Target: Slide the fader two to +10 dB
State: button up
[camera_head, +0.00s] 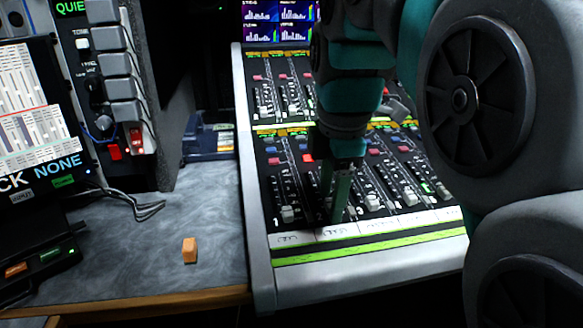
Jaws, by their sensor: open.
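The mixing console (372,257) slopes up away from me, with rows of fader strips and coloured buttons. The leftmost near fader (287,213) has a pale cap low on its strip, beside a small number 1. My gripper (333,206) points down over the strip to its right, near the bottom of the near row. Its two teal fingers are slightly apart. They and the wrist cover most of that strip, so fader two's cap is hidden or cannot be made out. I cannot tell whether the fingers touch it. Another pale cap (372,202) stands further right.
My own arm fills the right side and hides part of the console. An orange block (190,250) sits on the grey desk (205,215) at left. A rack with red switches (136,137) and a screen (30,110) stand further left. Cables (138,208) lie near the rack.

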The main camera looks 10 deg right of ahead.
grip_shut()
dwell(0.4)
dwell(1.0)
